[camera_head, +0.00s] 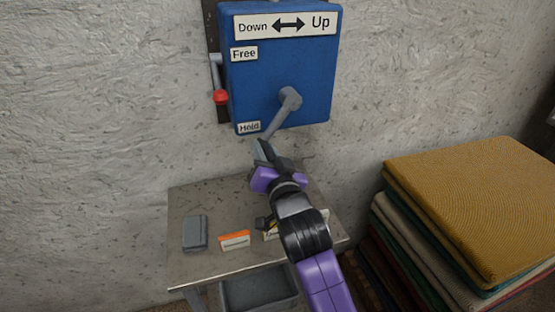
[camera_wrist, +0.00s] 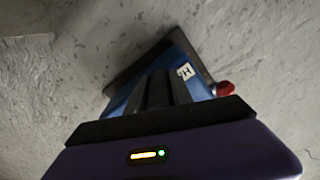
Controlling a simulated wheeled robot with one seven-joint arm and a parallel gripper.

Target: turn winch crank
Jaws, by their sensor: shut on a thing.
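The blue winch box (camera_head: 290,70) is fixed to the wall, with a "Down/Up" double-arrow label on top and "Free" and "Hold" labels at its left. Its grey crank (camera_head: 279,115) runs from a hub near the box's middle down and left. My gripper (camera_head: 259,149) is shut at the crank's lower end; the handle itself is hidden by the fingers.
A metal wall shelf (camera_head: 205,262) lies below the box, with a grey block (camera_head: 195,233) and an orange-and-white small box (camera_head: 235,241) on it. A grey bin (camera_head: 258,291) is beneath. Folded rugs (camera_head: 470,190) are stacked at the right.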

